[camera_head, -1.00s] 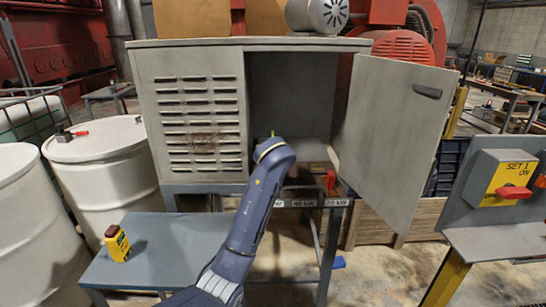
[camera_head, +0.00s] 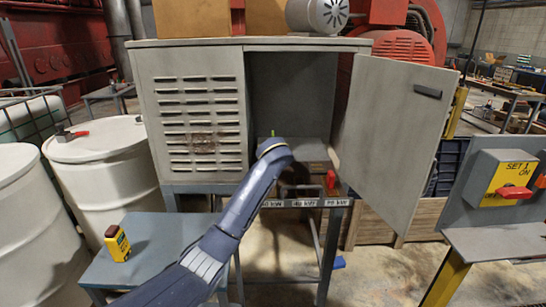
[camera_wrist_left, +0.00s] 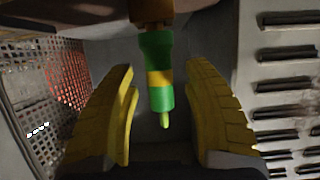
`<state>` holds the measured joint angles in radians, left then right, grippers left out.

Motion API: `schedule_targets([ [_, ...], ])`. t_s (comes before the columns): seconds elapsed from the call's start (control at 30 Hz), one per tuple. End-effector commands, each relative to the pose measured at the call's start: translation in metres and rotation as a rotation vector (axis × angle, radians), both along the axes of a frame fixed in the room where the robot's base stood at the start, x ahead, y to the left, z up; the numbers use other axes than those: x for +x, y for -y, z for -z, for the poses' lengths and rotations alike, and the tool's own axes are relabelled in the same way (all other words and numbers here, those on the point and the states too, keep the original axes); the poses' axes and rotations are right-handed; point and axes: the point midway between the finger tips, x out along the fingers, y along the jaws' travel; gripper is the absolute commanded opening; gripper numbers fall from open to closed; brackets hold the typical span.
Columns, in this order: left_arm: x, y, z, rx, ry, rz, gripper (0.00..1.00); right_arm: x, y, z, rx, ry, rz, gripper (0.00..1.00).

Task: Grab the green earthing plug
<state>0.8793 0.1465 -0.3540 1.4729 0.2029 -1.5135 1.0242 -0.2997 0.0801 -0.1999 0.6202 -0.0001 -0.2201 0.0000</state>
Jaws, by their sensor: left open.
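The green earthing plug (camera_wrist_left: 159,78), with a yellow band and a light green tip, shows in the left wrist view, hanging from a brown part at the top edge. My left gripper (camera_wrist_left: 158,66) is open, its yellow ribbed fingers on either side of the plug with a gap to each. In the head view my left arm reaches into the open right half of the grey cabinet (camera_head: 200,58). The gripper itself is hidden there behind my wrist. A small green bit just above my wrist may be the plug. My right gripper is not in view.
The cabinet's open door (camera_head: 392,140) stands to the right of my arm. The louvred panel is close on the left. A small yellow device (camera_head: 117,243) stands on the blue-grey table (camera_head: 165,245).

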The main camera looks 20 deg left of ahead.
Motion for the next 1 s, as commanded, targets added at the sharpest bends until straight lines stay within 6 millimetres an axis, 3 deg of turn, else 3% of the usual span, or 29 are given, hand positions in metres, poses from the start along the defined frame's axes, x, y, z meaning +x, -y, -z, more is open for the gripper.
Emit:
schedule_targets([
  [0.2, -0.0001, 0.0000, 0.0000, 0.000, 0.000, 0.000, 0.48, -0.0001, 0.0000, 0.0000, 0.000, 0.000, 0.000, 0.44],
  [0.63, -0.0002, 0.0001, 0.0001, 0.000, 0.000, 0.000, 0.00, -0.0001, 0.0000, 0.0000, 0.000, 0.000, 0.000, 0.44],
  [1.0, -0.0002, 0.0001, 0.0001, 0.000, 0.000, 0.000, 0.00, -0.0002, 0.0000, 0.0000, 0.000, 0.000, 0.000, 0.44],
])
